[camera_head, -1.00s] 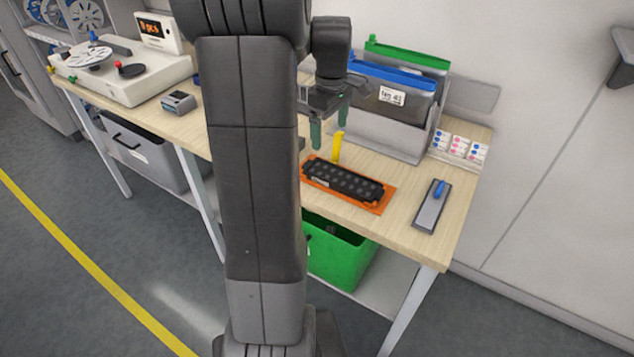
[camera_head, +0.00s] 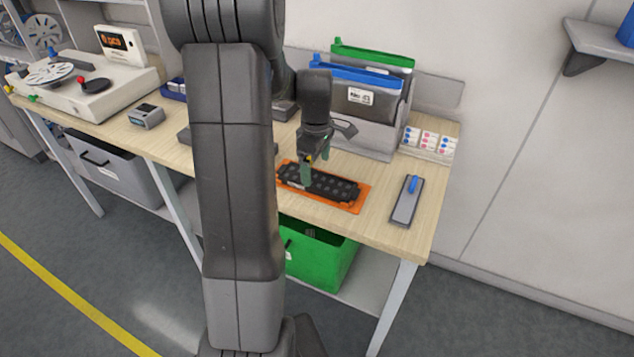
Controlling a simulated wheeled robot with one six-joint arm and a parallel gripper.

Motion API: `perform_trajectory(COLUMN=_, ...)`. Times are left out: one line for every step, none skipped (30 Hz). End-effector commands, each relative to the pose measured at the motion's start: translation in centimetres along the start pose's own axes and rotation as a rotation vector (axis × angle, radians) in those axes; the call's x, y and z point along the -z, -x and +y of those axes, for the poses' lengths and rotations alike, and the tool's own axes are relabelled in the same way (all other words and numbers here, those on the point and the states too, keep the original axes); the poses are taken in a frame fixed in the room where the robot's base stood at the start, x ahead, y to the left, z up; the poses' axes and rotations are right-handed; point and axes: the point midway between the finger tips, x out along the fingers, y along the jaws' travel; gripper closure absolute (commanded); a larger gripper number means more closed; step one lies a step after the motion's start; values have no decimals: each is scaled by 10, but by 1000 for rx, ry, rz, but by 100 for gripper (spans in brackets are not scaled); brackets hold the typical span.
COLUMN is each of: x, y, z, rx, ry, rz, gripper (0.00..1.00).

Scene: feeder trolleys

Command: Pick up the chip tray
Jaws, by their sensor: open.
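The chip tray (camera_head: 345,190) is a long black tray with rows of small pockets. It lies flat on an orange mat (camera_head: 353,207) near the front edge of the wooden bench. My gripper (camera_head: 312,168) is above the left part of the tray, its green fingers pointing down. It is open and nothing shows between the fingers. One fingertip appears close to the tray's upper side, but I cannot tell whether it touches. The gripper hides a part of the tray's far left side.
A grey rack with blue (camera_head: 368,78) and green (camera_head: 374,55) topped folders stands behind the tray. A grey plate with a blue handle (camera_head: 406,202) lies to the right. A green bin (camera_head: 318,258) is under the bench. A small grey device (camera_head: 146,117) sits at left.

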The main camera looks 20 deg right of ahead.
Motion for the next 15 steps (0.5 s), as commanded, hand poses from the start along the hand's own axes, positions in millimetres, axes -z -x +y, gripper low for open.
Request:
perform_trajectory(x=0, y=-8, z=-1, rx=5, ry=0, rz=-2, gripper=11)
perform_trajectory(x=0, y=-12, z=0, rx=5, ry=0, rz=-2, gripper=11)
perform_trajectory(x=0, y=-19, z=0, rx=5, ry=0, rz=-2, gripper=11)
perform_trajectory(x=0, y=-23, z=0, rx=5, ry=0, rz=-2, gripper=11)
perform_trajectory(x=0, y=-28, z=0, rx=5, ry=0, rz=-2, gripper=11)
perform_trajectory(x=0, y=-33, z=0, rx=4, ry=0, rz=-2, gripper=11)
perform_trajectory(x=0, y=-37, z=0, rx=4, ry=0, rz=-2, gripper=11)
perform_trajectory(x=0, y=-39, z=0, rx=3, ry=0, rz=-1, gripper=11)
perform_trajectory(x=0, y=-41, z=0, rx=2, ry=0, rz=-1, gripper=11)
perform_trajectory(x=0, y=-42, z=0, rx=1, ry=0, rz=0, gripper=11)
perform_trajectory(x=0, y=-43, z=0, rx=1, ry=0, rz=0, gripper=11)
perform_trajectory(x=0, y=-44, z=0, rx=1, ry=0, rz=0, gripper=11)
perform_trajectory(x=0, y=-44, z=1, rx=0, ry=0, rz=0, gripper=11)
perform_trajectory(x=0, y=-44, z=1, rx=0, ry=0, rz=0, gripper=11)
perform_trajectory(x=0, y=-44, z=1, rx=0, ry=0, rz=0, gripper=11)
